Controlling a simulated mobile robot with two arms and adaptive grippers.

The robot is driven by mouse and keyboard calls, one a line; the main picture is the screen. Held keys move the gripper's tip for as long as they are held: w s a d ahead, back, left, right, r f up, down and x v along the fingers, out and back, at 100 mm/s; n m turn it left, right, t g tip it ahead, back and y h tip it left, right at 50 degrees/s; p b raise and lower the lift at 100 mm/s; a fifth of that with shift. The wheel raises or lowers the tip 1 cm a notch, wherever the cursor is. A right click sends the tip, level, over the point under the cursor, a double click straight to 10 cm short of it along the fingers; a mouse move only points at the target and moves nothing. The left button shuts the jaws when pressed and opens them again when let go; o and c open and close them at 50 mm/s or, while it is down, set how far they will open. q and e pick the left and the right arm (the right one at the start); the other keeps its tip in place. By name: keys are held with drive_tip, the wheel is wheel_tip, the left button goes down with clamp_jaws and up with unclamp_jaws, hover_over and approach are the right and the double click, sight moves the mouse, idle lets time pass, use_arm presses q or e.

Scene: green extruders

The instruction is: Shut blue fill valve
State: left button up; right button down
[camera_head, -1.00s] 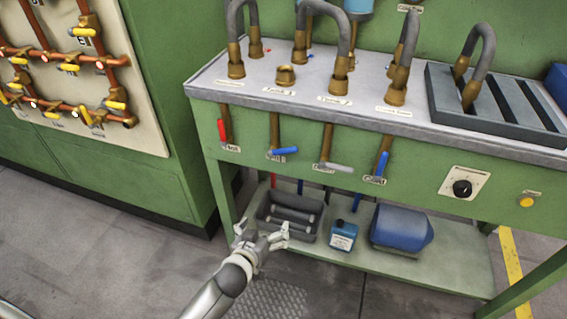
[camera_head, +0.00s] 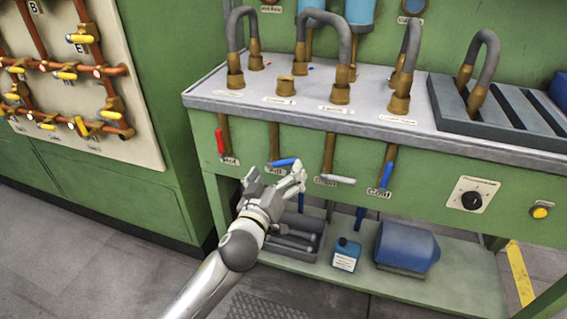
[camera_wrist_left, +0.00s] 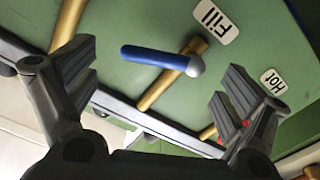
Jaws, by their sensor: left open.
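The blue fill valve handle (camera_head: 284,162) sits on a brass pipe on the green bench front, second from the left. It points sideways, across its pipe. In the left wrist view the blue handle (camera_wrist_left: 155,57) lies ahead of and between the spread fingers, beside the "Fill" label (camera_wrist_left: 212,20). My left gripper (camera_head: 276,178) is open and empty, just below and in front of the handle, and it partly covers the label in the head view. I see no clear contact. Its fingers also frame the left wrist view (camera_wrist_left: 160,85). My right gripper is not in view.
The red hot handle (camera_head: 219,142) is to the left; the pale drain handle (camera_head: 338,179) and blue cold handle (camera_head: 386,175) are to the right. The bench top edge (camera_head: 330,125) juts above.

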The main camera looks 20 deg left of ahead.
sight(282, 165)
use_arm(q)
drive_tip(key=shift+w+d, duration=0.1)
drive_tip(key=shift+w, duration=2.15)
drive_tip(key=shift+c, duration=0.5)
